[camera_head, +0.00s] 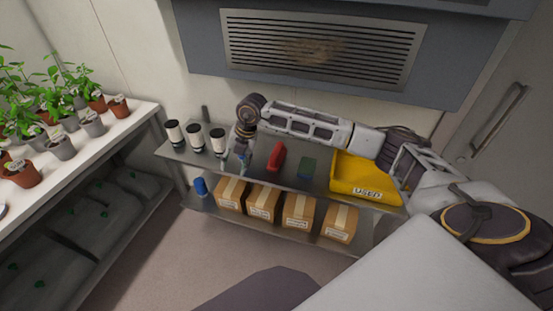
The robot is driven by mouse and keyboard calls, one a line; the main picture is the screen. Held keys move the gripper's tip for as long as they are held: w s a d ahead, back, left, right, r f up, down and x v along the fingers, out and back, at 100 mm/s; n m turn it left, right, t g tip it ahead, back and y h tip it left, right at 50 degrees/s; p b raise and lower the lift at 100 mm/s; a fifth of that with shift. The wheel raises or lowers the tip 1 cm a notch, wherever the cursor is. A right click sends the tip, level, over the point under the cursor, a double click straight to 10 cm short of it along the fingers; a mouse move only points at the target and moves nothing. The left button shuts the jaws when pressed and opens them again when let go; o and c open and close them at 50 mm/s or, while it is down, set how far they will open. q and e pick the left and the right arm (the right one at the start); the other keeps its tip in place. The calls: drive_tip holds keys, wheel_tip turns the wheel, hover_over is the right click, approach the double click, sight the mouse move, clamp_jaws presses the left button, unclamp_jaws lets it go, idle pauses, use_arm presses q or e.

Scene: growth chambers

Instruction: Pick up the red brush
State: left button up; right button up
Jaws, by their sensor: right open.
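The red brush (276,157) lies on the upper metal shelf, between my right gripper and a dark green block-shaped item. My right arm comes in from the right and reaches across above the shelf. My right gripper (243,163) points down at the shelf just left of the brush, apart from it in the picture. Its fingers are small and partly blurred, with nothing seen between them. The gripper is open. My left gripper is not in view.
Several white bottles with dark ends, such as this one (195,138), stand left of the gripper. The green item (307,168) and a yellow bin (345,184) stand to the right. Cardboard boxes (298,211) and a blue can (201,187) sit below. A plant table (122,116) is at left.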

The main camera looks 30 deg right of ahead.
sight(276, 149)
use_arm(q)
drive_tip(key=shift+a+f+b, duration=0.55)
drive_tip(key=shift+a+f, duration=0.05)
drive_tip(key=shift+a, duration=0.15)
use_arm(e)
drive_tip(key=d+r+m+h, duration=0.1)
drive_tip(key=d+r+h, duration=0.2)
drive_tip(key=d, duration=0.4)
drive_tip(key=d+r+m+t+h, duration=0.1)
drive_tip(key=d+r+h, duration=0.2)
drive_tip(key=d, duration=0.5)
drive_tip(key=shift+w+r+m+h, duration=0.2)
drive_tip(key=shift+r+m+h, duration=0.1)
drive_tip(key=shift+m+h, duration=0.15)
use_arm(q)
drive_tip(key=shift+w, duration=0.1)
use_arm(e)
drive_tip(key=shift+f, duration=0.1)
drive_tip(key=x, duration=0.7)
drive_tip(key=shift+f, duration=0.2)
drive_tip(key=shift+w+d+f, duration=0.15)
drive_tip(key=shift+f, duration=0.3)
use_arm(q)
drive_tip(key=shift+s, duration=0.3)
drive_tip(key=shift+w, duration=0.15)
